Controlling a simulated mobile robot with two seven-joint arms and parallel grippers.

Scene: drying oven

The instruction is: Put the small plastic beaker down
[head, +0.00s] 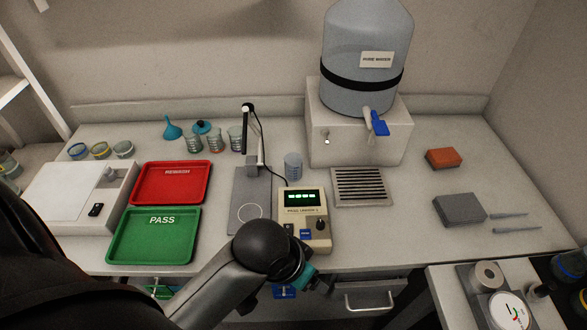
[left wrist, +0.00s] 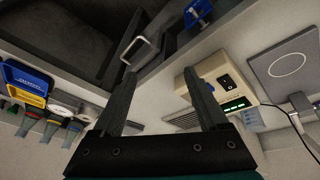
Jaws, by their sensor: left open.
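The small plastic beaker (head: 293,166) is clear and bluish. It stands upright on the bench behind the meter, between the probe stand and the drain grille. In the left wrist view a pale bluish beaker (left wrist: 252,119) shows beside the meter, partly cut off by my gripper's frame. My left gripper (left wrist: 160,74) is open with nothing between its fingers. In the head view its teal part (head: 306,275) is at the bench's front edge, in front of the meter and apart from the beaker; its fingertips are hard to make out there. My right gripper is not in view.
The meter (head: 306,222) and probe stand plate (head: 247,190) stand near the beaker. A red tray (head: 138,184) and green tray (head: 112,250) lie left. A water tank (head: 340,50) stands behind the grille (head: 374,199). A sponge (head: 443,158) and grey block (head: 440,209) lie right.

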